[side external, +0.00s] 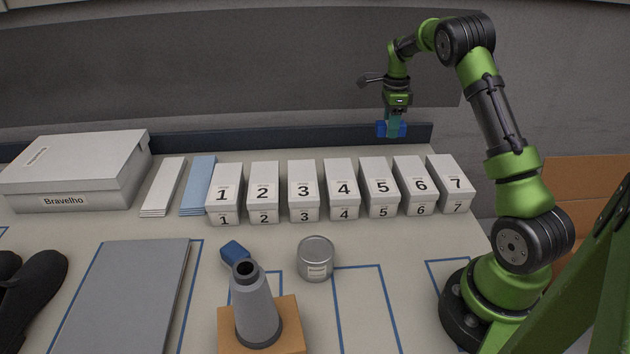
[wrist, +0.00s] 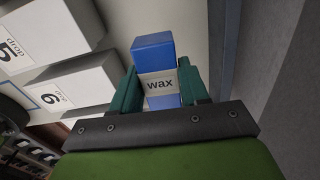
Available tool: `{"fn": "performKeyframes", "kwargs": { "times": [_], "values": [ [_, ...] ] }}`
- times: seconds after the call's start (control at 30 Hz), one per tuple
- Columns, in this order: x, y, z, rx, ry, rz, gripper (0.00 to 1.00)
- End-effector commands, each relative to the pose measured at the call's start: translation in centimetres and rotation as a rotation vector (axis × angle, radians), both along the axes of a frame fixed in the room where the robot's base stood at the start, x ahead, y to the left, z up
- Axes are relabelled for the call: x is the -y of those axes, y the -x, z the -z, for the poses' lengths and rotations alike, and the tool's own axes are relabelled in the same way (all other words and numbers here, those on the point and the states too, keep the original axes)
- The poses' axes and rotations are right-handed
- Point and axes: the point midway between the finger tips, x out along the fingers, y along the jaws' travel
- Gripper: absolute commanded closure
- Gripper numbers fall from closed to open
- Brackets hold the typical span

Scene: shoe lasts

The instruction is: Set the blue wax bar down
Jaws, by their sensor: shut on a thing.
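The blue wax bar (wrist: 154,55) has a pale band reading "wax" and sits between the two green fingers of my gripper (wrist: 155,88) in the wrist view. In the side external view my gripper (side external: 391,122) is shut on the bar (side external: 381,129), held high near the back of the table, above and behind the numbered boxes. The bar is clear of the surface there. My fingers hide part of its middle in the side view.
A row of numbered white boxes (side external: 303,191) runs below the gripper. A tin (side external: 316,259), a grey bottle-shaped piece (side external: 252,305) on a wooden block and a blue object (side external: 234,253) stand in front. Blue-outlined areas (side external: 362,310) at front right look bare.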

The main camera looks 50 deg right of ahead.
Motion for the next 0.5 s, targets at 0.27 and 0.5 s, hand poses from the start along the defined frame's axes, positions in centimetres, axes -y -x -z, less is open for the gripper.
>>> {"fn": "performKeyframes", "kwargs": {
  "times": [0.27, 0.5],
  "values": [
    [-7.8, -9.3, -0.1, 0.006, 0.010, -0.108, 0.88],
    [-10.2, -11.7, -0.6, 0.018, -0.001, -0.072, 0.88]
  ]
}}
